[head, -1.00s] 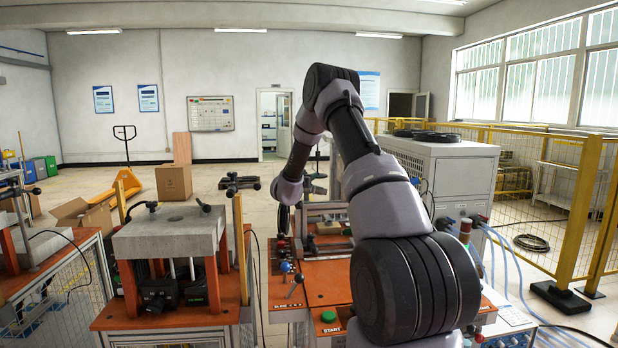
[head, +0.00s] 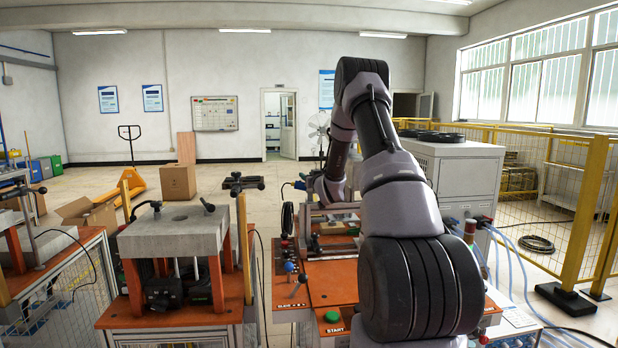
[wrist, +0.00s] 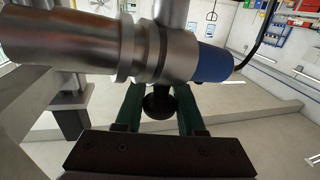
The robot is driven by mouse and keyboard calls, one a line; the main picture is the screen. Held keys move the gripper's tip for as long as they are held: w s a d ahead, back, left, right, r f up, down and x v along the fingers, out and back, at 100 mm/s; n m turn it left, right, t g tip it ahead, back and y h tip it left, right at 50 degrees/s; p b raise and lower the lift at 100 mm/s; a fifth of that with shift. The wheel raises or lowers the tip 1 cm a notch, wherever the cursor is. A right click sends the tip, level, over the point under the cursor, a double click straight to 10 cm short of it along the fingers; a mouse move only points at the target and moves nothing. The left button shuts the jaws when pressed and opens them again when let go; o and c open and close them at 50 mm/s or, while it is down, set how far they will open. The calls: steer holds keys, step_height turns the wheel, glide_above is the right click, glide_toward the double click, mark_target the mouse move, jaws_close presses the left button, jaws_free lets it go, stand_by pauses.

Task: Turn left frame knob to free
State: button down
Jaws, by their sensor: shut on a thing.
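In the wrist view the two dark green fingers of my gripper (wrist: 160,110) are closed around a small round black knob (wrist: 159,101), which I take to be the left frame knob. The knob sits just below a metal cylinder (wrist: 80,45) with a blue end (wrist: 212,63). In the head view my wrist is at the left side of the frame (head: 345,208) on the orange-topped station. The fingers and the knob cannot be made out there, and the knob's setting cannot be read.
The orange station top (head: 330,283) carries a blue ball-topped lever (head: 288,267) and a green button (head: 332,316) in front of the frame. A grey block on an orange stand (head: 172,232) is at left. A white cabinet (head: 458,178) stands at right behind my arm.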

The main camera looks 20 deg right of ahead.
steer(key=shift+a+n+y, duration=0.1)
steer(key=shift+n+y, duration=0.4)
steer(key=shift+y, duration=0.3)
steer(key=c, duration=0.5)
jaws_free()
step_height(320, 180, up, 10)
steer(key=shift+f, duration=0.1)
steer(key=shift+c, duration=0.2)
